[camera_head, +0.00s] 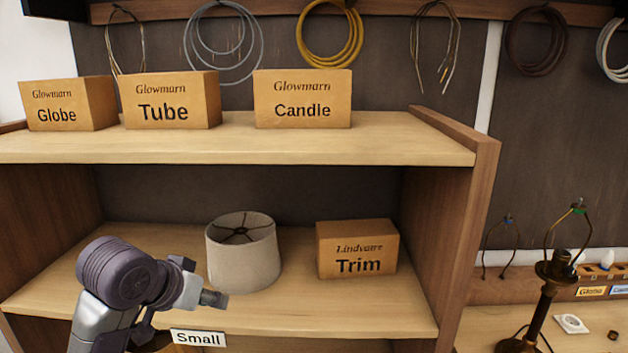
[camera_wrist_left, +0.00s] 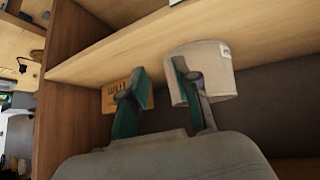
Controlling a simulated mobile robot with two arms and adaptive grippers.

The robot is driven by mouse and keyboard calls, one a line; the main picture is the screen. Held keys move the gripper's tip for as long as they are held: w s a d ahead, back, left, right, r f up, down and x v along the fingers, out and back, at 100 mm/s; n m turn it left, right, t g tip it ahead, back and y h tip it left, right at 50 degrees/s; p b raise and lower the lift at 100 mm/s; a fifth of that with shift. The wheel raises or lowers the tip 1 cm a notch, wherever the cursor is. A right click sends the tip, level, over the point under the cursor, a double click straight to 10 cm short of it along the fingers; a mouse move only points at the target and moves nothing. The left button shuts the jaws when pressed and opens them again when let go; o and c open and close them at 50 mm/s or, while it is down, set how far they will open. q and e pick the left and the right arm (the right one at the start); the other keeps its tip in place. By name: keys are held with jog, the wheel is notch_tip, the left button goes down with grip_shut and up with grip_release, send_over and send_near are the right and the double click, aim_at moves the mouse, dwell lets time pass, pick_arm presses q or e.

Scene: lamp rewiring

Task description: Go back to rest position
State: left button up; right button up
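My left gripper (camera_head: 198,283) is in front of the middle shelf, at its left part. In the left wrist view its two fingers (camera_wrist_left: 160,92) stand apart with nothing between them. A pale lampshade (camera_head: 243,262) stands on the middle shelf just behind and right of the gripper, apparently untouched. It also shows in the left wrist view, upside down (camera_wrist_left: 219,70), partly behind one finger. The other finger covers part of the Trim box (camera_head: 357,250) in that view. My right gripper is in neither view.
The middle shelf (camera_head: 330,303) carries a Small label (camera_head: 199,338) below its front edge. Globe (camera_head: 70,104), Tube (camera_head: 172,101) and Candle (camera_head: 303,99) boxes stand on the upper shelf. A lamp stand (camera_head: 540,312) is at the right. Wire coils hang above.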

pick_arm(q)
jog(key=s+f+g+y, duration=0.1)
jog(key=s+f, duration=0.5)
jog(key=f, duration=0.4)
jog(key=s+f+g, duration=0.1)
jog(key=s+f, duration=0.6)
jog(key=f, duration=0.2)
jog(key=s+a+f+g+y, duration=0.1)
jog(key=s+f, duration=0.4)
jog(key=s, duration=0.4)
jog(key=s+a+f+g+y, duration=0.1)
jog(key=s+f, duration=0.3)
jog(key=s, duration=0.4)
notch_tip(320, 180, down, 31)
jog(key=s+g+b, duration=0.1)
jog(key=g+b, duration=0.1)
jog(key=b, duration=0.4)
jog(key=s+a+f+b, duration=0.3)
jog(key=s+f+b, duration=0.1)
jog(key=s+f, duration=1.3)
notch_tip(320, 180, down, 4)
jog(key=shift+a+g, duration=0.15)
jog(key=shift+g, duration=0.25)
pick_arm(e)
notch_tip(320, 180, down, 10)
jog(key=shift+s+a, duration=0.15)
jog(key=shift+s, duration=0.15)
